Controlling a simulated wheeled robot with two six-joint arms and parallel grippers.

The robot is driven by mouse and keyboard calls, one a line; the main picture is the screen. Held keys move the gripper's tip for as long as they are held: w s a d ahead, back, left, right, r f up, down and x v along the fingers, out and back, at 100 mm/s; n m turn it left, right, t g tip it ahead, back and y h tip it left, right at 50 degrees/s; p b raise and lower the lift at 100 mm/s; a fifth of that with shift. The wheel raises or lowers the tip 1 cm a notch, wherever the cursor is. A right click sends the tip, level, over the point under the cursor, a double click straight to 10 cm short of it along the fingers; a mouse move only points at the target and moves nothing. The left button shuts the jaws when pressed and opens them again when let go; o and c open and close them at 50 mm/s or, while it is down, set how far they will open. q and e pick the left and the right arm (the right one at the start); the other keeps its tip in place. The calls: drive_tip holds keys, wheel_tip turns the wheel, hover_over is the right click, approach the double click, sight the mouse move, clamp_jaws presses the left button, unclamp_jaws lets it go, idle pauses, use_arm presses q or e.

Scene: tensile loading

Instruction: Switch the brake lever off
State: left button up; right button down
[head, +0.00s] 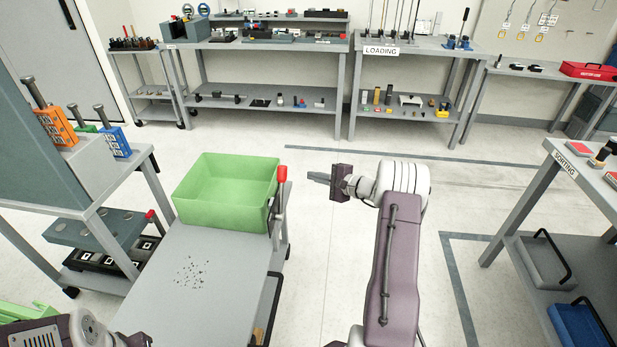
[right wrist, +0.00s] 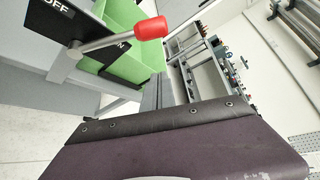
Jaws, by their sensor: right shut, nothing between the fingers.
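The brake lever (head: 279,202) has a grey arm and red tip and stands upright at the right edge of the cart, beside the green bin. In the right wrist view the lever's red knob (right wrist: 150,28) is near the top, and its arm lies across the "ON" label (right wrist: 122,45). The "OFF" label (right wrist: 58,11) is on the other side of the pivot. My right gripper (head: 318,178) is shut and empty, to the right of the lever and apart from it. My left arm shows only at the bottom left corner; its fingers cannot be made out.
The green bin (head: 212,205) sits on the grey cart (head: 205,250), which has small dark specks on its top. A shelf with orange and blue blocks stands at left. The "LOADING" table (head: 425,47) is at the back, another table (head: 585,172) at right. Floor right of the cart is free.

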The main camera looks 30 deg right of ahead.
sight(281, 192)
drive_tip(key=w+a, duration=0.5)
drive_tip(key=shift+a+f, duration=0.15)
drive_tip(key=shift+a, duration=0.2)
drive_tip(key=shift+s, duration=0.1)
